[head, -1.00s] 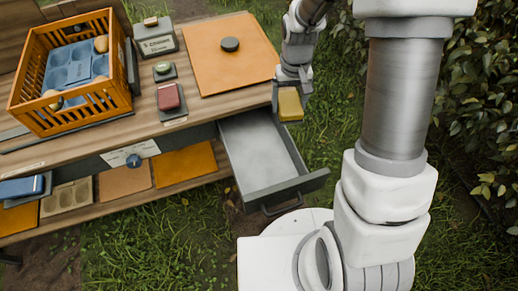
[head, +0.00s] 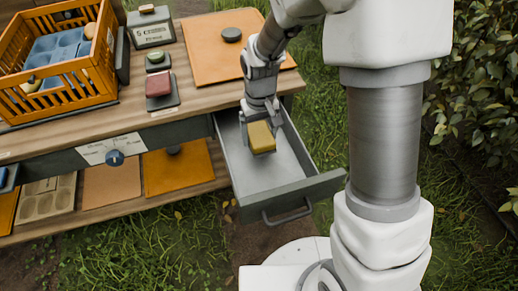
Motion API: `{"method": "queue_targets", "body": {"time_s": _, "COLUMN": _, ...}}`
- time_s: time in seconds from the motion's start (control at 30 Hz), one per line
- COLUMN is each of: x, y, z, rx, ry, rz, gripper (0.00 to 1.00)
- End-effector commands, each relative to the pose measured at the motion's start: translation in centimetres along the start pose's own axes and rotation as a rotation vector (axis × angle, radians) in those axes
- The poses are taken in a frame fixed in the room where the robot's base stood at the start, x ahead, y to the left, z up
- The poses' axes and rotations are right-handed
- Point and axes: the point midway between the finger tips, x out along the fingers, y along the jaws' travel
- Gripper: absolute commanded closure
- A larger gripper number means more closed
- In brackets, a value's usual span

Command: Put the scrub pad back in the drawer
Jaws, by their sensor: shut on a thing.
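The scrub pad (head: 261,138) is a yellow block held in my gripper (head: 262,124) in the head view. My gripper points down and is shut on it. The open drawer (head: 257,211) is grey and pulled out from under the bench top toward me. The pad shows over the back half of the drawer; its exact height above the drawer floor (head: 262,175) is hard to tell. The visible drawer floor is bare. The part behind the gripper and pad is hidden.
The wooden bench (head: 130,112) carries an orange crate (head: 107,65), a red block on a dark stand (head: 159,85) and an orange board (head: 205,62) with a dark round disc (head: 231,35). A lower shelf holds flat boards. Bushes (head: 475,90) stand at the right.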

Motion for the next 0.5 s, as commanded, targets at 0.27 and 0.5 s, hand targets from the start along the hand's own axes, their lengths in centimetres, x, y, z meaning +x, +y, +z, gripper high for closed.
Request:
{"method": "queue_targets", "body": {"time_s": 0.27, "x": 2.8, "y": 0.0, "z": 0.1, "rx": 0.000, "ry": -0.002, "rz": 0.000, "gripper": 0.68}}
{"method": "queue_targets", "body": {"time_s": 0.5, "x": 5.4, "y": 0.0, "z": 0.1, "rx": 0.000, "ry": 0.000, "rz": 0.000, "gripper": 0.68}}
